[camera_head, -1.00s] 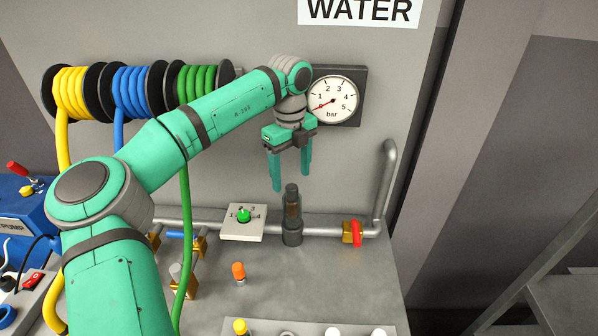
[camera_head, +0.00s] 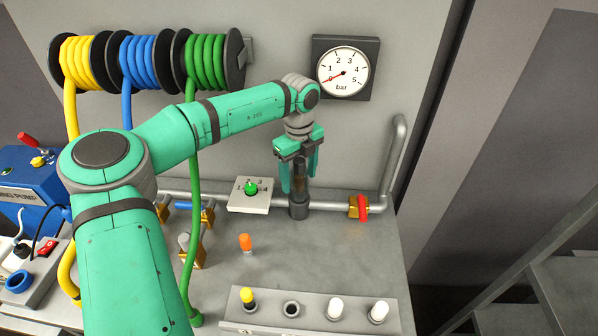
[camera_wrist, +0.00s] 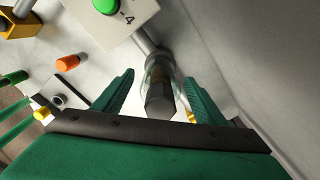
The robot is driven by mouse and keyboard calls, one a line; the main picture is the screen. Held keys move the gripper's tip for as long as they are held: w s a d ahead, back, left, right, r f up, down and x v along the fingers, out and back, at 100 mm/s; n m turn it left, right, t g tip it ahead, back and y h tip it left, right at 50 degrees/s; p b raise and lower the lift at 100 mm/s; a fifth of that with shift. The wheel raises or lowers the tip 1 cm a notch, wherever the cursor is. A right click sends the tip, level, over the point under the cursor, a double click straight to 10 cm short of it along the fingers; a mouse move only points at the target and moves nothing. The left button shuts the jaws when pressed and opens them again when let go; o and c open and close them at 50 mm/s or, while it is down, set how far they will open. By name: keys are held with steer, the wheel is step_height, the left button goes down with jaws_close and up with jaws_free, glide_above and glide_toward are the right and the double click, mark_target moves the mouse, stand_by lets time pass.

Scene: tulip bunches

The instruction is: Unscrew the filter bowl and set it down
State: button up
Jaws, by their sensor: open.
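The filter bowl (camera_head: 299,180) is a see-through brownish cylinder with a dark top. It stands upright on a dark grey filter base (camera_head: 298,210) on the pipe along the wall. My gripper (camera_head: 300,178) points down with its green fingers apart, one on each side of the bowl's upper part. In the wrist view the bowl (camera_wrist: 160,88) shows between the two fingertips, with gaps visible on both sides. Nothing is gripped.
A white selector plate with a green knob (camera_head: 250,188) is left of the filter, and a red-handled valve (camera_head: 362,205) is right. A pressure gauge (camera_head: 343,68) reads about 0. Bare bench (camera_head: 335,255) lies between.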

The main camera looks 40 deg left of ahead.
steer(key=shift+c, duration=0.2)
steer(key=c, duration=1.1)
steer(key=shift+n, duration=2.6)
steer(key=shift+c, duration=0.3)
steer(key=n, duration=0.3)
steer(key=shift+r+n, duration=0.1)
steer(key=shift+n, duration=0.9)
steer(key=shift+d, duration=0.1)
